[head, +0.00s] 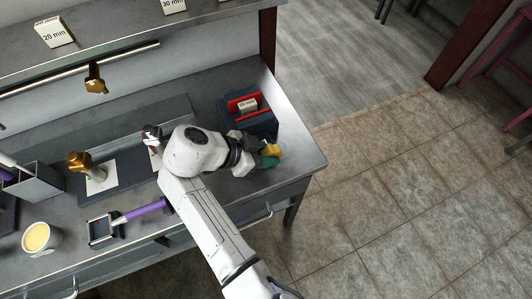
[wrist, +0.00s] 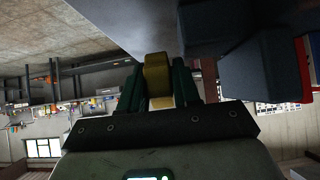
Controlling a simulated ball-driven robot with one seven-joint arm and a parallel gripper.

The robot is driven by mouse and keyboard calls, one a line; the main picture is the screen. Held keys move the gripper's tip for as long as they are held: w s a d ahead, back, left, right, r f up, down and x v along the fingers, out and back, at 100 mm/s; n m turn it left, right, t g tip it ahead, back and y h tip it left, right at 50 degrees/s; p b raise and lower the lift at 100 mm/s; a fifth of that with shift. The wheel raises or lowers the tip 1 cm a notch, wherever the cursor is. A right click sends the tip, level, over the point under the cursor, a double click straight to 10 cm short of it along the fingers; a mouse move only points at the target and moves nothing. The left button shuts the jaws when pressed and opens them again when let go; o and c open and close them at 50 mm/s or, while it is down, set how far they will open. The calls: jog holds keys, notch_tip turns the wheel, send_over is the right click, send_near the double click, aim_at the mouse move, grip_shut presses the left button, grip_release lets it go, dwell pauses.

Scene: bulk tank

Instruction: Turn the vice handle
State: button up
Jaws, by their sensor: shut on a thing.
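The vice (head: 262,122) is a dark blue-grey block with red jaws (head: 235,106) at the right end of the bench. A small pale labelled block (head: 247,104) sits between the jaws. The yellow vice handle (head: 273,150) is at the vice's near side. My gripper (head: 268,160), with green fingers, is at this handle. In the wrist view the fingers (wrist: 160,85) are shut on the yellow handle (wrist: 157,72), one on each side. The dark vice body (wrist: 245,65) fills the upper right there. My wrist hides part of the vice's near side in the head view.
A brass-topped tool (head: 79,162) stands on a plate left of my arm. A purple-handled tool (head: 140,212), a cup (head: 38,237) and a grey holder (head: 38,185) are further left. A rail (head: 80,70) runs behind.

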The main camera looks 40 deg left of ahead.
jog(key=o, duration=1)
jog(key=shift+c, duration=0.2)
jog(key=shift+a+r, duration=0.1)
jog(key=shift+r, duration=0.05)
jog(key=shift+r, duration=0.1)
